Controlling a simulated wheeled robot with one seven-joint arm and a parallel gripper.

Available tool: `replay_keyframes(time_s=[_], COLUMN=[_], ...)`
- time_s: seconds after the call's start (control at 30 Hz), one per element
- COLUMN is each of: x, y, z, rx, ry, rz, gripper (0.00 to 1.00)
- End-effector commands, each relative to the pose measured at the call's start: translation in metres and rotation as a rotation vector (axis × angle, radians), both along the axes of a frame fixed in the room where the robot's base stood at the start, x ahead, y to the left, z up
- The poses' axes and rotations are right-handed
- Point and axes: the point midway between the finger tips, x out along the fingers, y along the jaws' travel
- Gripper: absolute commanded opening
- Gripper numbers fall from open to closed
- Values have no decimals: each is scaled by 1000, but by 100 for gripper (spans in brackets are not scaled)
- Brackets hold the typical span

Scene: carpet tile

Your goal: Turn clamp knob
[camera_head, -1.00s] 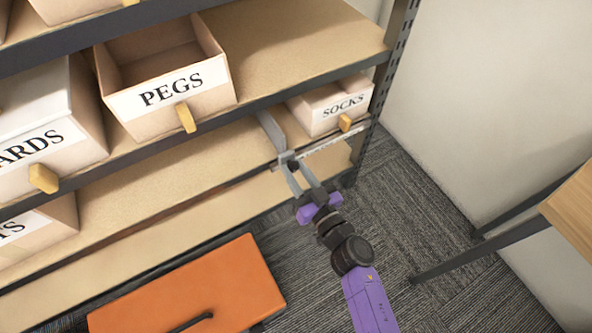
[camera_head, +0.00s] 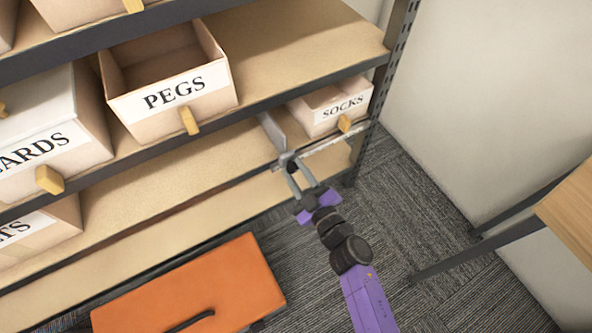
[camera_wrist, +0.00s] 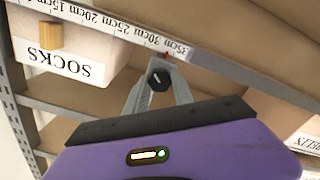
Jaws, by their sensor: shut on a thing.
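The clamp knob (camera_wrist: 158,78) is a small dark knob with a light line on its face. In the wrist view it sits between the fingertips of my gripper (camera_wrist: 157,84), which is shut on it. In the head view my gripper (camera_head: 290,164) reaches the shelf's front edge below the upright grey divider plate (camera_head: 272,131), and the fingers partly hide the knob. A white ruler strip (camera_wrist: 118,27) with centimetre marks runs along the shelf edge beside the knob. A small red mark shows on the strip just above the knob in the wrist view.
An orange box (camera_head: 190,290) with a dark handle is low in front of the shelf. A wooden table (camera_head: 572,220) is at the right.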

Motion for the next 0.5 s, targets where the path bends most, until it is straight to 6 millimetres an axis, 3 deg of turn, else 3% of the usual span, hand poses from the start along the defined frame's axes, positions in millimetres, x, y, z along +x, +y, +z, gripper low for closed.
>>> replay_keyframes(time_s=[0.5], x=[-1], y=[0], z=[-2], rx=[-407], ry=[-275], rz=[0], gripper=[0])
